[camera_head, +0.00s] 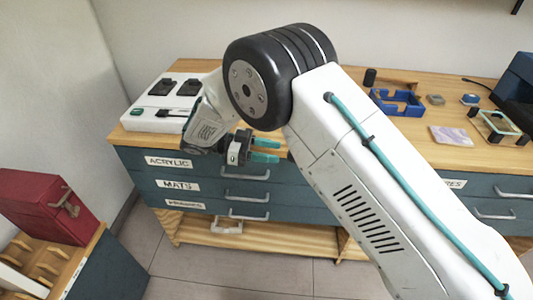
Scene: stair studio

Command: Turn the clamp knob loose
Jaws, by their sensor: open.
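My gripper (268,150) hangs in front of the bench's front edge, above the drawers. Its two teal fingers point right and are apart, with nothing between them. I cannot pick out the clamp knob for certain. A small teal-and-tan frame (500,127) stands at the right of the wooden bench top (395,134), well apart from my gripper. My arm hides the middle of the bench.
A white box with black pads (150,115) stands at the bench's left end. A blue tray (397,108), a black cylinder (370,77) and a marbled tile (452,135) lie right of my arm. A red case (45,208) stands lower left. Grey floor shows below.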

